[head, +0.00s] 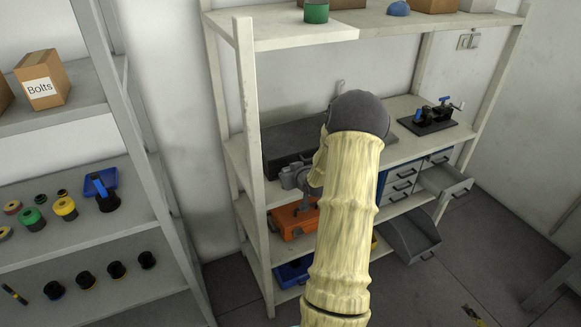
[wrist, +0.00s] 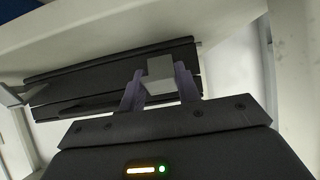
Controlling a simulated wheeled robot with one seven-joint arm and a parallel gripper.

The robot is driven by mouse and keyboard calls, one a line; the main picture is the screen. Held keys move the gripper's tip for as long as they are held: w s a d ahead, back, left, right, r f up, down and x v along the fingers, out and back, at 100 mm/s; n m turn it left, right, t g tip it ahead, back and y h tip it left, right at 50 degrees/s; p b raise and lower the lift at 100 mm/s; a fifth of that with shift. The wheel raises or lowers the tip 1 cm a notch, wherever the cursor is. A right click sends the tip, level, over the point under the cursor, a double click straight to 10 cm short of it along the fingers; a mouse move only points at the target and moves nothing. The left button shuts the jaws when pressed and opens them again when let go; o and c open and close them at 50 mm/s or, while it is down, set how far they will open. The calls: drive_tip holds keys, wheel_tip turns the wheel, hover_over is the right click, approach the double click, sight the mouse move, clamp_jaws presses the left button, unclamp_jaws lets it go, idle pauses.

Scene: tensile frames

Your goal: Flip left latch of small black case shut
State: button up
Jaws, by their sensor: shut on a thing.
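The black case (head: 285,141) lies on the middle shelf of the white rack, partly hidden behind my arm. In the wrist view the dark case (wrist: 100,66) spans the left and middle, beyond my fingers. My gripper (wrist: 160,86) has its two purple-grey fingers on either side of a light grey block (wrist: 159,68), shut on it. The block is in front of the case and looks like its latch; whether it is fully down cannot be told. My fingertips cannot be made out clearly in the head view.
An orange case (head: 292,221) sits on the shelf below. A black fixture with blue handles (head: 431,117) stands right on the same shelf. An open drawer (head: 445,181) juts out at right. A grey rack (head: 80,215) stands left.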

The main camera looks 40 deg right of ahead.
sight(287, 165)
drive_tip(key=shift+w+d+r+g+y+p, duration=0.25)
drive_tip(key=shift+g+p, duration=0.35)
drive_tip(key=shift+p, duration=1)
drive_tip(key=shift+w+a+r+g+p, duration=0.2)
drive_tip(key=shift+r+g+p, duration=0.35)
drive_tip(key=shift+p, duration=1.1)
drive_tip(key=shift+w+d+r+g+y+p, duration=0.25)
drive_tip(key=shift+g+p, duration=0.4)
drive_tip(key=shift+p, duration=0.95)
drive_tip(key=p, duration=0.1)
drive_tip(key=g+p, duration=0.1)
drive_tip(key=p, duration=0.1)
drive_tip(key=shift+w, duration=0.25)
drive_tip(key=shift+w+g+p, duration=0.1)
drive_tip(key=shift+g+p, duration=0.3)
drive_tip(key=shift+p, duration=0.2)
drive_tip(key=shift+f, duration=0.1)
drive_tip(key=o, duration=1)
drive_tip(key=shift+w, duration=0.1)
drive_tip(key=b+v, duration=0.1)
drive_tip(key=v, duration=1.6)
drive_tip(key=shift+w+d+r, duration=0.1)
drive_tip(key=shift+r, duration=0.2)
